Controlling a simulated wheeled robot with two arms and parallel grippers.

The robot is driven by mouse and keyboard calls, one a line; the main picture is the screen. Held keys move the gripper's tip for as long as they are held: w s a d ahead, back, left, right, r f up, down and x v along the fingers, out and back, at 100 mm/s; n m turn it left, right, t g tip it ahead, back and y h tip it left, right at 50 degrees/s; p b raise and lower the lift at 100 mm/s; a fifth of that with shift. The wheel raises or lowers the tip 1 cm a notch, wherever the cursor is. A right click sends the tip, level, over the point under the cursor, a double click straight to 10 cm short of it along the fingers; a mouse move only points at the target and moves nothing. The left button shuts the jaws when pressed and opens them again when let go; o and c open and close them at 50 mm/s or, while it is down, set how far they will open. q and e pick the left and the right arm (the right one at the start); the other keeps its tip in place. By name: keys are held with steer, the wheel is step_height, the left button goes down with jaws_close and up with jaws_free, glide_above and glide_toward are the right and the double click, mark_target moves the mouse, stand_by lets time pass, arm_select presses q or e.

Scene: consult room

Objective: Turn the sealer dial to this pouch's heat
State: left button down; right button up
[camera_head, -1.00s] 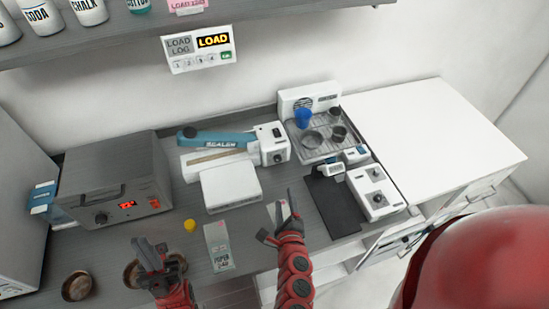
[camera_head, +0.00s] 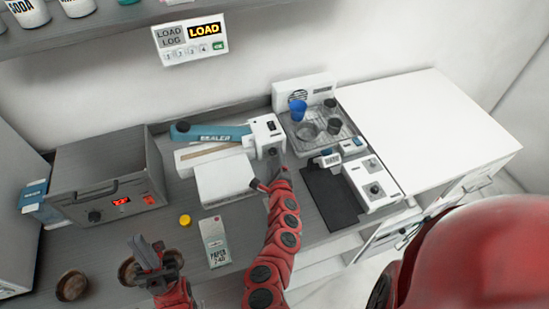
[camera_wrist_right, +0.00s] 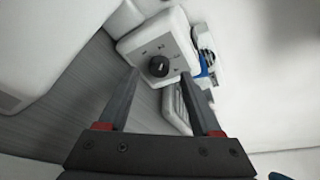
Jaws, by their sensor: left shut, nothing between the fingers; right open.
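The sealer (camera_head: 215,137) stands at the back of the counter, with a blue arm and a white control box (camera_head: 265,130) at its right end. In the right wrist view its black dial (camera_wrist_right: 158,67) sits on the white box face with marks around it. My right gripper (camera_head: 268,184) is open and empty in front of the box; the dial shows between its fingers (camera_wrist_right: 163,95), farther off and apart from them. The pouch, labelled PAPER (camera_head: 216,240), lies flat on the counter. My left gripper (camera_head: 150,243) is shut and empty at front left, over a round brown dish (camera_head: 128,271).
A white block (camera_head: 223,180) stands in front of the sealer. A grey oven (camera_head: 105,185) with a red display is left. A tray with cups (camera_head: 318,130), a black mat (camera_head: 330,197) and a white device (camera_head: 371,184) are right. A yellow cap (camera_head: 185,220) lies near the pouch.

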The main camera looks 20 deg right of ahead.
steer(key=shift+x, duration=0.85)
steer(key=shift+f, duration=0.1)
jaws_close()
